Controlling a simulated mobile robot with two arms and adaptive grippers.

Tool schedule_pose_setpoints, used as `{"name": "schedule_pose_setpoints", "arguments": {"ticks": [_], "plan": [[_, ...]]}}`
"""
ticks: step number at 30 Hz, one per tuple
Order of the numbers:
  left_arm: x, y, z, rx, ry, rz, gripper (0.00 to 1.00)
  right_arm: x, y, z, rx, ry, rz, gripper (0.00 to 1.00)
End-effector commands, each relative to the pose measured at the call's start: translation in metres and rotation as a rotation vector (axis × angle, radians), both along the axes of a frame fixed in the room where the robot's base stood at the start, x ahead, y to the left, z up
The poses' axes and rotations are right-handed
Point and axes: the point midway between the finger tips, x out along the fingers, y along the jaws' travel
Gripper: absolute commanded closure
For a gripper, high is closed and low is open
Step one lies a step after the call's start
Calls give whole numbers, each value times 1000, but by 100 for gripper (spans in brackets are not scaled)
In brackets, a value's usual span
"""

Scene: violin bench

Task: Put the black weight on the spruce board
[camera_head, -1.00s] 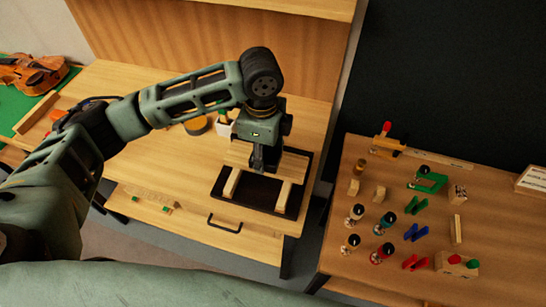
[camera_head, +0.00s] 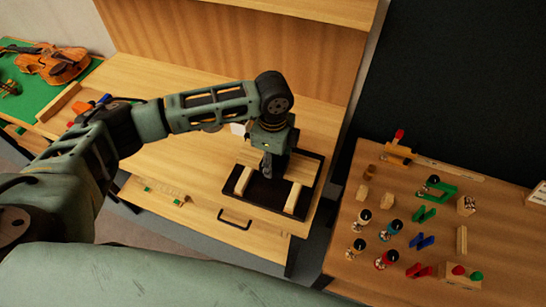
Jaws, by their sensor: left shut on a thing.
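My left gripper (camera_head: 267,166) points down over the dark tray (camera_head: 266,194) on the bench and is shut. The black weight is in its jaws, but it is hard to tell apart from the dark fingers and tray. The pale spruce board (camera_head: 302,168) shows at the back of the tray, partly hidden behind the gripper. Two pale wooden strips, one at left (camera_head: 243,180) and one at right (camera_head: 292,200), lie in the tray. I cannot tell whether the weight touches the board. My right gripper is out of view.
A violin (camera_head: 55,63) lies on a green mat (camera_head: 32,92) at the far left. A side table (camera_head: 345,262) at right holds several clamps, jars and small blocks. A drawer handle (camera_head: 235,219) is on the bench front. Bare bench top lies left of the tray.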

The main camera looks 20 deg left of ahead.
Motion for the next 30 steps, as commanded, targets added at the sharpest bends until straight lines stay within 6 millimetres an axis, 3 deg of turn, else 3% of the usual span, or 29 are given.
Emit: {"name": "schedule_pose_setpoints", "arguments": {"ticks": [2,3,8,20,23,30], "plan": [[1,-1,0,-3,-4,0,100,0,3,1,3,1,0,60],[0,0,-2,-1,0,0,50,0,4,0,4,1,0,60],[0,0,-2,0,0,0,36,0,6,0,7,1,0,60],[0,0,3,-1,-1,0,35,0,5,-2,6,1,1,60],[1,-1,15,-2,-3,-1,35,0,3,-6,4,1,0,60],[2,-1,65,-2,-5,-1,35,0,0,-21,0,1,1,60]]}}
